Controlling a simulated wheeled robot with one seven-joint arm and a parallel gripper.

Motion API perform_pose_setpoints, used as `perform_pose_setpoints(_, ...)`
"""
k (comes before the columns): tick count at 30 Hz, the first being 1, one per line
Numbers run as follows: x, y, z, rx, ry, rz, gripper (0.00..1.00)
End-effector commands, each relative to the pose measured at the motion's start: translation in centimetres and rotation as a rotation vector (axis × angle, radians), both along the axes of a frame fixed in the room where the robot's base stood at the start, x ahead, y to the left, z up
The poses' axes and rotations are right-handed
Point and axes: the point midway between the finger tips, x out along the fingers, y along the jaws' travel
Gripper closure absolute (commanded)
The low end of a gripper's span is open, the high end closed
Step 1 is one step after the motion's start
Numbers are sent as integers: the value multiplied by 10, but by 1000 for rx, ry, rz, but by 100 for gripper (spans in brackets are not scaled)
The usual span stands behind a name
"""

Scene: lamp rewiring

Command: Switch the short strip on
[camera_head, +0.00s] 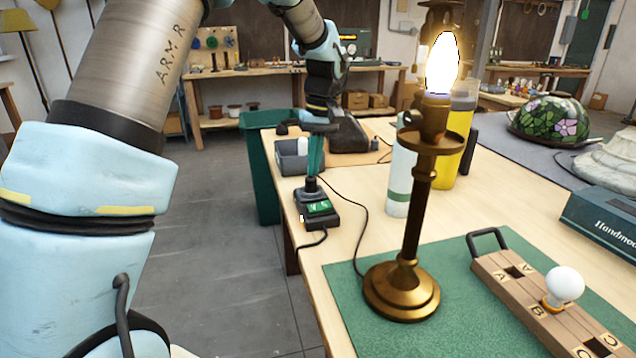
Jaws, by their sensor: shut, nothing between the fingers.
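The short strip (328,222) is a small black block near the table's left edge, with a lit green rocker switch (319,207) on top. A black plug-like piece (311,186) stands at its far end, and a small pale light shows on its left side. My gripper (314,174) points down over the strip's far end, its teal fingers shut and empty. The tips are right at the black piece; I cannot tell whether they touch it. The brass lamp (411,230) stands upright on the green mat (345,300), its bulb (442,64) glowing.
A grey bin (291,160) sits behind the strip. A cable runs from the strip towards the lamp. A white bottle (399,180) and a yellow one (455,150) stand behind the lamp. A wooden block with a white bulb (565,284) lies at right.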

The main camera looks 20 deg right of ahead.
Motion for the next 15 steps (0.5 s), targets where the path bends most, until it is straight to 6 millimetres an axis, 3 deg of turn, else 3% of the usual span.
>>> perform_pose_setpoints(7,1,4,42,-3,-3,-1,100)
perform_pose_setpoints(15,0,6,58,0,0,-1,100)
